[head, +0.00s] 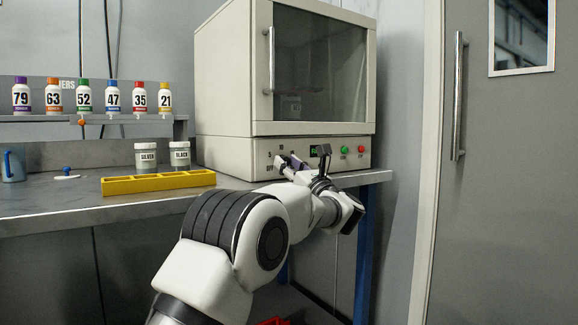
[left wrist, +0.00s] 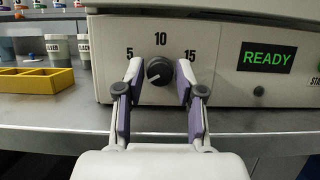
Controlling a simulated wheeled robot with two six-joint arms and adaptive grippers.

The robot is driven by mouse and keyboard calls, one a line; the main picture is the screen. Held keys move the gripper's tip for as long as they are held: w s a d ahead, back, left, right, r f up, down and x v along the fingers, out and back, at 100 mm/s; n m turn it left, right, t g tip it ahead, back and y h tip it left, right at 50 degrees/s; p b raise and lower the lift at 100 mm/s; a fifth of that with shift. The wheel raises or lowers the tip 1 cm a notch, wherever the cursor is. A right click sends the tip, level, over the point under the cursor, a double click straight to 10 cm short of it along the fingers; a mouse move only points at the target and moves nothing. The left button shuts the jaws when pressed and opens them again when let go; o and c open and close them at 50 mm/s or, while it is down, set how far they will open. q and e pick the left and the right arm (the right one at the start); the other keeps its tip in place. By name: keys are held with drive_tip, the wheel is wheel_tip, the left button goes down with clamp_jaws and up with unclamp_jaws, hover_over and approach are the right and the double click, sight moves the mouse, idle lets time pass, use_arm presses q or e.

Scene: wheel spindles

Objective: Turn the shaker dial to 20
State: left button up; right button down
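The shaker (head: 225,95) is a large cream cabinet with a dark window, standing on the bench. Its dark round dial (left wrist: 159,71) is on the front panel, with 5, 10 and 15 printed around it. I see no 20 mark. A pale pointer mark on the dial seems to point to the lower left. My left gripper (left wrist: 160,78) is open, one finger on each side of the dial, with small gaps. In the head view my left gripper (head: 305,164) is at the panel and hides the dial. My right gripper is not in view.
The display (left wrist: 267,56) reads READY. A yellow rack (head: 158,183), silver and black jars and a blue mug (head: 13,165) stand left. Numbered bottles line a shelf. A grey door (head: 500,180) is right.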

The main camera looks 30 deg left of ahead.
use_arm(q)
clamp_jaws()
